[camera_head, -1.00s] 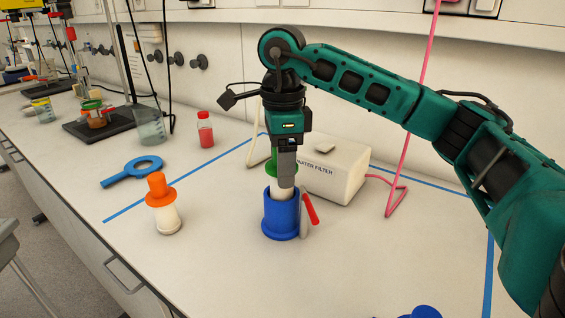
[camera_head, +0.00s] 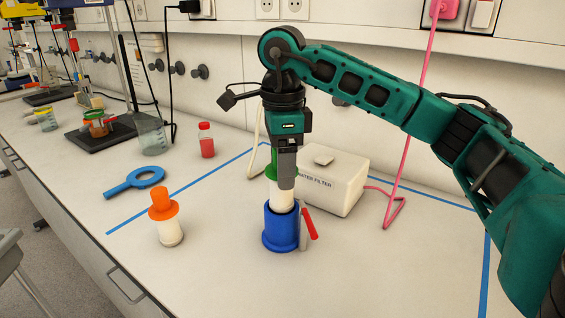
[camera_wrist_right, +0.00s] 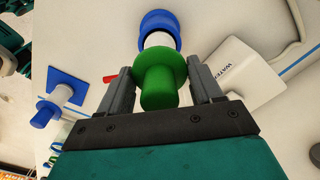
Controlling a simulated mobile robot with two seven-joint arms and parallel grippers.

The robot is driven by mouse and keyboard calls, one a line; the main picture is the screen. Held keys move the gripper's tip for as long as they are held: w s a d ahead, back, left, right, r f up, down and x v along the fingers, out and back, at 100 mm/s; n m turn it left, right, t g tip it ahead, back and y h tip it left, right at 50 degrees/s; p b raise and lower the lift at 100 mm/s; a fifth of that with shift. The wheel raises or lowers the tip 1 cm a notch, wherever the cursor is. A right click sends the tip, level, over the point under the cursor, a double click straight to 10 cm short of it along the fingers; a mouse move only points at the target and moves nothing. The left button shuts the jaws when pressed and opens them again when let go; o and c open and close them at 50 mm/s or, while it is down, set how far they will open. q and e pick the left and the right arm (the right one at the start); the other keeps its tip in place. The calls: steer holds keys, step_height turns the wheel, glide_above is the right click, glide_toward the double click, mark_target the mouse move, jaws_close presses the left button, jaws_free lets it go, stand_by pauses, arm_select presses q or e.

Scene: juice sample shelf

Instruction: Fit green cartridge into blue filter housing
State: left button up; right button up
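The blue filter housing (camera_head: 281,232) stands upright on the bench, with a grey and red lever (camera_head: 309,226) at its right side. The green cartridge, with a green top (camera_wrist_right: 158,82) and white body (camera_head: 282,202), is upright over the housing. The white body's lower end meets the housing's open top; I cannot tell how deep it reaches. My right gripper (camera_head: 285,185) points down with its fingers on either side of the cartridge, shut on it. The wrist view shows the fingers against the green flange, and the housing (camera_wrist_right: 160,24) beyond. My left gripper is not in view.
A white water filter box (camera_head: 332,184) stands close behind right of the housing. An orange-topped cartridge (camera_head: 165,218) stands left. A blue ring tool (camera_head: 137,181) lies farther left, near a red bottle (camera_head: 206,140). A blue-ended cartridge (camera_wrist_right: 60,95) shows in the wrist view.

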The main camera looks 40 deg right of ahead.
steer(key=o, duration=0.5)
steer(key=shift+c, duration=0.2)
steer(key=shift+r, duration=0.35)
step_height(320, 180, up, 12)
steer(key=p, duration=0.4)
steer(key=shift+r, duration=0.1)
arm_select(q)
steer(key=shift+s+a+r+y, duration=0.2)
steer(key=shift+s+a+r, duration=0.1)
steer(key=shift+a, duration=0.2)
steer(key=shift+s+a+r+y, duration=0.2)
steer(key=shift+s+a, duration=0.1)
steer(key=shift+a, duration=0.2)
